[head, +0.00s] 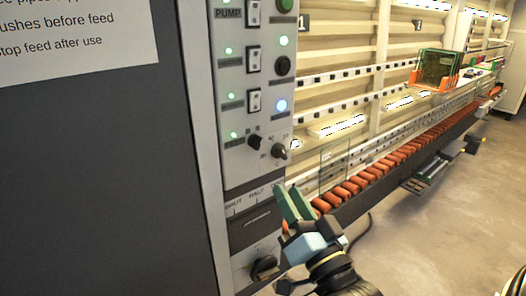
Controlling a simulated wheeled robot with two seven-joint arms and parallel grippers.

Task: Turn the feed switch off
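A light grey control panel (237,150) stands at centre left. It carries a column of rocker switches: one beside the PUMP label (253,13), one in the middle (253,58) and one lower down (254,102). The small labels beside the lower two are too blurred to read, so I cannot tell which is the feed switch. Green lights (231,96) glow to the left of the switches. My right gripper (287,188) has green fingers with a narrow gap between them. It is empty, below and right of the switches, near the panel's right edge. My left gripper is out of view.
Two dark knobs (279,151) sit below the switches, and a rotary knob (264,267) sits lower down. A sign (72,35) hangs on the dark cabinet door (95,180). A conveyor with orange blocks (385,165) runs back to the right. The floor (445,225) at right is largely clear.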

